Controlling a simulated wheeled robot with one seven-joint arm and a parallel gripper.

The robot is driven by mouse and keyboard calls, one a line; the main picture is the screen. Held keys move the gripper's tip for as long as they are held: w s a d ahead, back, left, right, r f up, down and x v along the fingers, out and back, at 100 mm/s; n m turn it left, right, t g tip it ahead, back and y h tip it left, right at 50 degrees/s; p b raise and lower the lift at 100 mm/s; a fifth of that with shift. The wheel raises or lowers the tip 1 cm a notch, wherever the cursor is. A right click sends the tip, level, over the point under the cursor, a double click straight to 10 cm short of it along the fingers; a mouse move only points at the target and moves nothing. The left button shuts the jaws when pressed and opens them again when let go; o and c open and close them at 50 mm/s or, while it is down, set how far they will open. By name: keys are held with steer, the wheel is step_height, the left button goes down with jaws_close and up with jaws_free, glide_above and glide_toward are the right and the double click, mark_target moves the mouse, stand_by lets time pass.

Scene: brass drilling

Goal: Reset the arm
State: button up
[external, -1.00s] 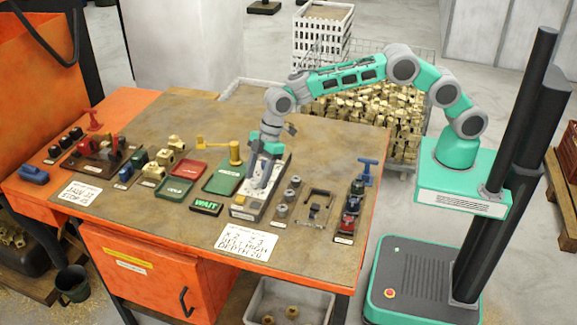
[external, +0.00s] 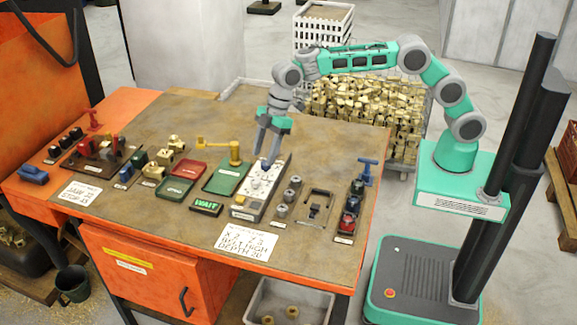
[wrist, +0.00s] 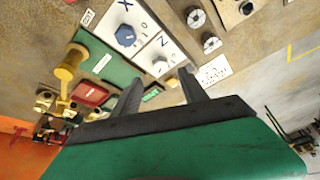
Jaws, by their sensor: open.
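My gripper (external: 266,148) hangs from my arm above the far end of the white control panel (external: 256,202) on the bench, with its fingers pointing down. In the wrist view my gripper (wrist: 162,88) has its two dark fingers spread apart with nothing between them. The wrist view shows the panel's X plate with a blue knob (wrist: 125,35) and its Z plate with a paler knob (wrist: 160,66). The fingers appear apart from the panel.
Left of the panel are a green tray (external: 222,179), a yellow lever post (external: 235,152) and a WAIT sign (external: 206,208). A wire cage of brass parts (external: 366,112) is behind the bench.

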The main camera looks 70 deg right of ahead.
steer(key=s+d+r+m+t+h, duration=0.1)
steer(key=s+d+r+m, duration=0.3)
steer(key=d, duration=0.3)
steer(key=s+d+r+m, duration=0.1)
steer(key=s+d+r, duration=0.2)
steer(key=s+d, duration=0.4)
steer(key=s+d+f+m+h, duration=0.1)
steer(key=s+d+f+m, duration=0.1)
steer(key=s+d, duration=0.5)
steer(key=s+d+f+m+h, duration=0.1)
steer(key=s+d+f+m, duration=0.2)
steer(key=s, duration=0.9)
steer(key=d+m, duration=0.2)
steer(key=d, duration=0.2)
steer(key=shift+d+f+h, duration=0.2)
steer(key=shift+d+h, duration=0.05)
steer(key=shift+h, duration=0.15)
steer(key=shift+s, duration=0.1)
steer(key=shift+c, duration=0.2)
